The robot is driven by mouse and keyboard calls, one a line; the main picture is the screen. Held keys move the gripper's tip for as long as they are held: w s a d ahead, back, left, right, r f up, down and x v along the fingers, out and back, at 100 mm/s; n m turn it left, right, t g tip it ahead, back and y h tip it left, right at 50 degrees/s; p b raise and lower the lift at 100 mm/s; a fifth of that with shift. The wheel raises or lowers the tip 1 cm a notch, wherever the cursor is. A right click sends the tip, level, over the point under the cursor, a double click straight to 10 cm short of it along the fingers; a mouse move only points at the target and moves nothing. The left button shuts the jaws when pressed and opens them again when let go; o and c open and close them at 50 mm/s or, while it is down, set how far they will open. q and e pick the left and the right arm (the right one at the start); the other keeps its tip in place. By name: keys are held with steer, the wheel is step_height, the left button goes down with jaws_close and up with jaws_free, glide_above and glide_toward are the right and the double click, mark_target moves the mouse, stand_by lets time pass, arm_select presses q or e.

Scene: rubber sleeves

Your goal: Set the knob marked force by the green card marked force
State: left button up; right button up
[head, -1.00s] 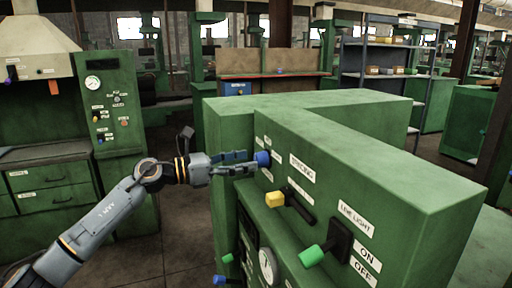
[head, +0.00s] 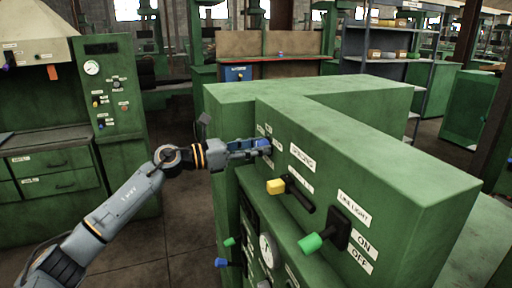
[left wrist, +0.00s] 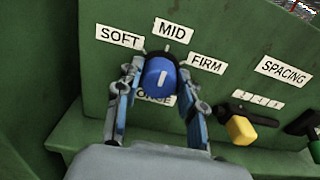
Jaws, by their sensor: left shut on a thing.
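A blue knob (head: 264,144) sticks out of the far left of the green machine panel. In the left wrist view the knob (left wrist: 160,79) has a short white mark on its face, roughly upright toward the MID label (left wrist: 173,31). SOFT (left wrist: 119,37) is to its left and FIRM (left wrist: 206,63) to its right. My left gripper (head: 256,149) is shut on the knob, with one finger on each side (left wrist: 158,85). I cannot make out a force label or a green force card. My right gripper is not in view.
A gauge (head: 266,250) and a lower blue handle (head: 221,262) sit below. Open floor lies left of the machine.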

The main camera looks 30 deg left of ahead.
arm_select(q)
steer(key=shift+n, duration=0.3)
steer(key=n+p, duration=0.4)
steer(key=n, duration=0.5)
steer(key=shift+w+a+p, duration=0.1)
steer(key=shift+a+p, duration=0.05)
steer(key=shift+p, duration=0.15)
steer(key=shift+n, duration=0.3)
steer(key=o, duration=1.2)
steer(key=shift+c, duration=0.2)
steer(key=shift+f, duration=0.1)
steer(key=v, duration=1.2)
